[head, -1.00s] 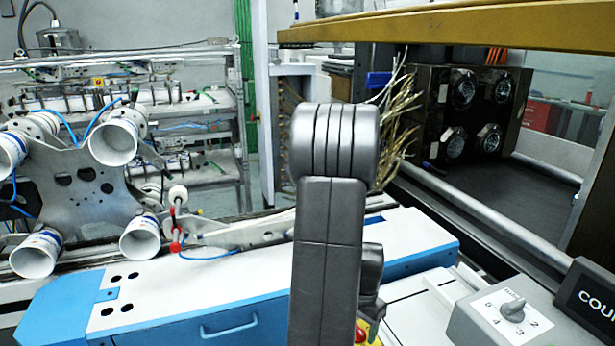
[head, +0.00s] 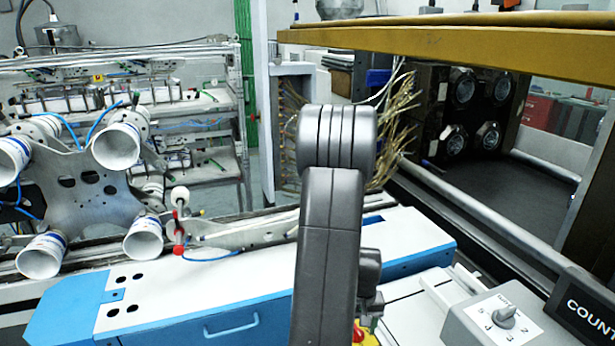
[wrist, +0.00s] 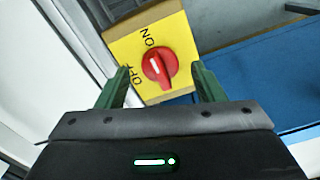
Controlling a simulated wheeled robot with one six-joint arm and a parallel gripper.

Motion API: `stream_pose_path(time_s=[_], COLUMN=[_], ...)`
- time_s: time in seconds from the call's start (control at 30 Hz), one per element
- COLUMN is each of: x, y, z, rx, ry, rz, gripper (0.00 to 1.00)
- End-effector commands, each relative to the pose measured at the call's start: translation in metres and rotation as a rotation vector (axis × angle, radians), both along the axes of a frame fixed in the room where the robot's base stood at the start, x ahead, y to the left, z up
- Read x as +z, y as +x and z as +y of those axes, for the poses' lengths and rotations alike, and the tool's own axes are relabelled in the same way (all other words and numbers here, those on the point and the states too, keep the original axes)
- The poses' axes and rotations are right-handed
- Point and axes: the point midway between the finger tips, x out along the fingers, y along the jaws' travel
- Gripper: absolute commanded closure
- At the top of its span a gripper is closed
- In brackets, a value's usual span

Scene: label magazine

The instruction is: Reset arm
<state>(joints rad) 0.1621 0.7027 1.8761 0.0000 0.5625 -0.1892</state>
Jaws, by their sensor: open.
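My gripper (wrist: 158,88) is open in the wrist view, its two green fingers apart and empty. Between and beyond the fingertips is a red rotary knob (wrist: 160,68) on a yellow plate (wrist: 185,35) marked ON and OFF. The knob's white line points up toward the ON side. I cannot tell whether the fingertips touch the plate. In the head view my dark arm (head: 330,230) rises in the middle and hides my gripper. A bit of the yellow plate (head: 366,338) shows low beside the arm.
A blue and white machine housing (head: 190,285) lies in front, around the arm. A grey box with a dial (head: 503,318) stands at lower right. A yellow beam (head: 440,45) crosses the upper right. A metal plate with white cups (head: 85,190) is at left.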

Motion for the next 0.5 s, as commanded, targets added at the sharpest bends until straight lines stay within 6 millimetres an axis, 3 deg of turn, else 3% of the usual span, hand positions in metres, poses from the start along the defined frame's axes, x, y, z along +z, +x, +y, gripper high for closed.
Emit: stream_pose_path(time_s=[0.5], x=[0.0006], y=[-0.0003], z=[0.0001], rx=[0.302], ry=[0.0], rz=[0.001], gripper=[0.38])
